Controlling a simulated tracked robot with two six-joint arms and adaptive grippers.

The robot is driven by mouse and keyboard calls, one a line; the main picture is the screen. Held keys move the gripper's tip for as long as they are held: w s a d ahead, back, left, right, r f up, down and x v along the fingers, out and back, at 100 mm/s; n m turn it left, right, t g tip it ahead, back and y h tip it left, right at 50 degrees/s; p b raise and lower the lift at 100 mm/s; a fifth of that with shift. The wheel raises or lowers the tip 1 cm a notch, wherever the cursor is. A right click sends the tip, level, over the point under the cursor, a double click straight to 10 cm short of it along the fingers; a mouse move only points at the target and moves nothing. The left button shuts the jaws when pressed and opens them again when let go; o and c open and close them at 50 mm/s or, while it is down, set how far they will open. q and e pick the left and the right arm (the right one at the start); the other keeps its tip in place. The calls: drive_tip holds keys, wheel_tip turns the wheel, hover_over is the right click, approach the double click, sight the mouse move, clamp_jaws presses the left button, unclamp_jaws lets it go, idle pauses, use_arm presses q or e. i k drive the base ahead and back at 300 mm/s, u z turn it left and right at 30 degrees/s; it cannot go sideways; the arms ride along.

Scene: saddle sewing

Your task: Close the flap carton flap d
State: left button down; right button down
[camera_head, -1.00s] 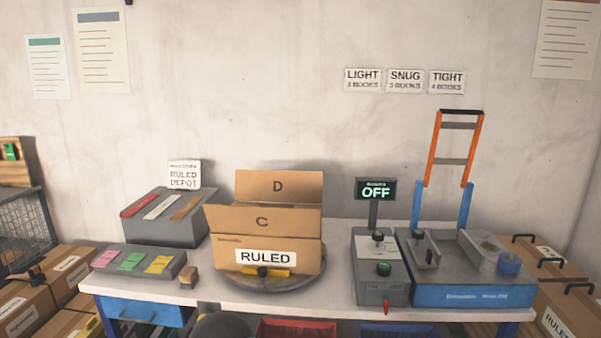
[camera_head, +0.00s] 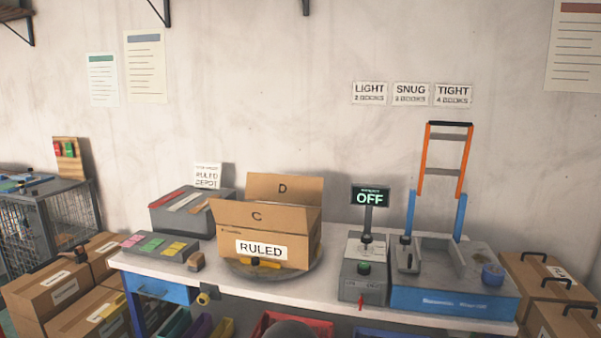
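The brown flap carton (camera_head: 225,244) stands on a round turntable (camera_head: 300,277) on the table, with a RULED label on its front. Flap D (camera_head: 301,190) stands up at the back of the carton, its letter facing me. Flap C (camera_head: 236,214) stands raised at the front, leaning outward. The carton's top is open between them, and its inside is mostly hidden by flap C. Neither of my grippers is in view.
A sample box (camera_head: 180,222) and a tray of coloured cards (camera_head: 165,254) stand left of the carton. A control box with an OFF display (camera_head: 370,198) and a blue-based machine (camera_head: 455,302) with an orange frame stand right. Stacked cartons (camera_head: 48,292) flank the table.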

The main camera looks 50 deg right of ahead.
sight(287, 189)
drive_tip(key=z, duration=0.7)
drive_tip(key=i, duration=1)
